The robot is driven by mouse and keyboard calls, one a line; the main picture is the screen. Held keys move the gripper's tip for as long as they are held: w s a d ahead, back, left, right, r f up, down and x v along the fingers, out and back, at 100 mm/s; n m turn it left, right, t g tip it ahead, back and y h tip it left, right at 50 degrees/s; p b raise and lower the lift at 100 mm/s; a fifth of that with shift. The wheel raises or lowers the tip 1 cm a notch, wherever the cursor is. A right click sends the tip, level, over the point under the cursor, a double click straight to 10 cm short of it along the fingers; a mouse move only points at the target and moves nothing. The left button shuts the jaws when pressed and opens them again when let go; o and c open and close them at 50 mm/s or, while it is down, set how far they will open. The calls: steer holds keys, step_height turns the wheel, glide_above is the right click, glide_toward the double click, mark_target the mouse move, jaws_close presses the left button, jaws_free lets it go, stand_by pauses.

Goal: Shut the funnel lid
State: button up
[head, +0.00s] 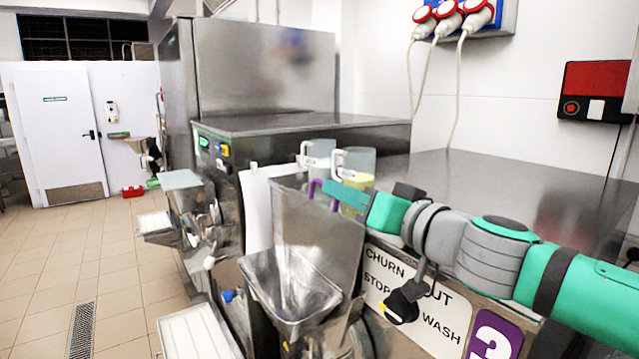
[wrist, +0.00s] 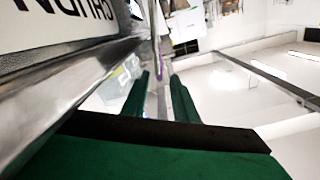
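The funnel (head: 290,292) is a steel hopper on the front of the near machine. Its lid (head: 325,232) is a flat steel panel standing raised at the back of the funnel. My gripper (head: 338,190) is at the lid's upper edge, towards its right corner, in the head view. In the wrist view, the two green fingers of my gripper (wrist: 160,98) are apart, with a narrow gap between them. A thin grey edge shows in line with that gap. I cannot tell whether the fingers touch the lid.
Two clear jugs (head: 357,166) stand on the machine behind my gripper. A thin purple piece (head: 313,188) shows beside the lid's top. A labelled panel (head: 425,308) is on the machine front below my arm. Open tiled floor (head: 110,270) lies at the left.

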mark_target(318, 182)
steer(key=x, duration=0.7)
steer(key=shift+w+a, duration=0.1)
steer(key=shift+c, duration=0.5)
jaws_close()
